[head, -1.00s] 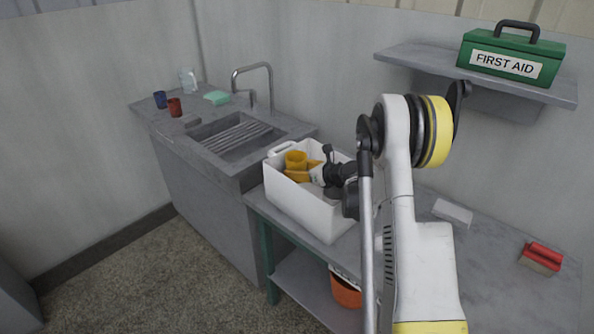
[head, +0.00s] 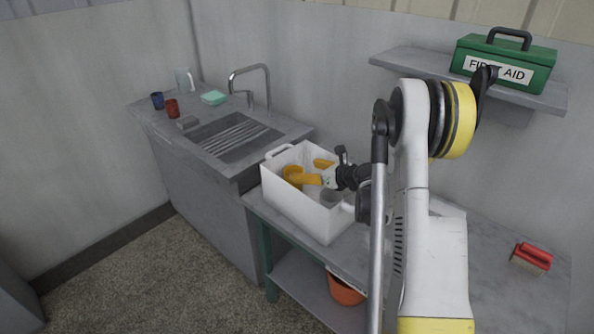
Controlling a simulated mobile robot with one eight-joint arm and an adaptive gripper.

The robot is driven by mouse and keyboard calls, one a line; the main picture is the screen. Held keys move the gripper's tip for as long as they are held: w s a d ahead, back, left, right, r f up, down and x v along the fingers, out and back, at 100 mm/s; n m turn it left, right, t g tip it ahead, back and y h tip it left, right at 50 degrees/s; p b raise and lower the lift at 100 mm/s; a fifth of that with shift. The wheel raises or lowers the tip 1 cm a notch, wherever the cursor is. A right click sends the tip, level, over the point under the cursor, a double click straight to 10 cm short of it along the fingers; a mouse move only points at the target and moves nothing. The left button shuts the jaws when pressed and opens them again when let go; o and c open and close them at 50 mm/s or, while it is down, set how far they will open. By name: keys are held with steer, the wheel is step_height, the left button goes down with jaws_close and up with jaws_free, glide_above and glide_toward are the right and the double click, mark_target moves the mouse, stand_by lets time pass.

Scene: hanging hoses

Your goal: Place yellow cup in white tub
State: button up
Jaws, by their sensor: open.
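The white tub (head: 290,208) stands on the grey table beside the sink unit. The yellow cup (head: 291,174) is inside it, low near the left end and partly hidden by a finger. My gripper (head: 310,170) reaches in over the tub's right side, its two orange-yellow fingers spread apart. The near finger overlaps the cup in the picture; I cannot tell if they touch. No cup is between the fingers. I cannot tell if the cup lies tilted or upright.
A grey item (head: 331,197) shows in the tub. A blue cup (head: 157,101), a red cup (head: 172,108), a pitcher (head: 184,79) and a green sponge (head: 214,97) are by the sink. A red brush (head: 531,258) lies right. A first-aid box (head: 503,62) sits on the shelf.

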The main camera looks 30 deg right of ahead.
steer(key=s+a+r+m+t+h, duration=0.1)
steer(key=a+r+m+t+h, duration=0.2)
steer(key=r+m, duration=0.9)
steer(key=s+a+r+m+t+h, duration=0.2)
steer(key=r+m+t+h, duration=0.3)
steer(key=r, duration=1.3)
steer(key=s+a+f+m+g+y, duration=0.1)
steer(key=s+a+f+m+g, duration=0.3)
steer(key=s, duration=0.6)
steer(key=s+a+f+m+g+y, duration=0.1)
steer(key=s+a+f+m+g, duration=0.4)
steer(key=s+a+m, duration=0.3)
steer(key=s+a+f+m+g+y, duration=0.2)
steer(key=s+a+f+m+g, duration=0.3)
steer(key=s+m, duration=0.5)
steer(key=shift+s+a+f, duration=0.7)
steer(key=shift+s+f, duration=0.1)
steer(key=shift+s, duration=0.35)
